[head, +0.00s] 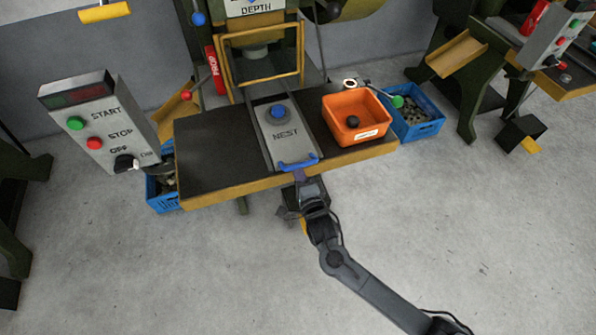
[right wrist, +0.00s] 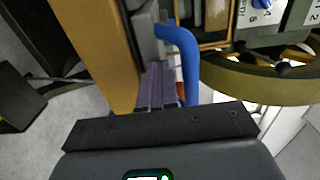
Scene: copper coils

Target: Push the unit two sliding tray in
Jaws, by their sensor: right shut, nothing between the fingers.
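The sliding tray (head: 272,133) is a grey plate marked NEST on the dark table of the press. A blue knob-like part (head: 278,112) sits on it, and a blue handle (head: 298,164) is at its front end by the table's front edge. My right gripper (head: 299,175) is shut and empty, its fingertips at the blue handle from the front. In the right wrist view the blue handle (right wrist: 186,55) rises beside the shut fingers (right wrist: 160,85); I cannot tell whether they touch it. My left gripper is not in view.
An orange bin (head: 340,106) with a dark ball stands on the table right of the tray. Blue crates (head: 420,127) stand at both sides. A control box (head: 92,115) with START and STOP buttons is at left. A yellow frame (head: 230,50) stands behind the tray.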

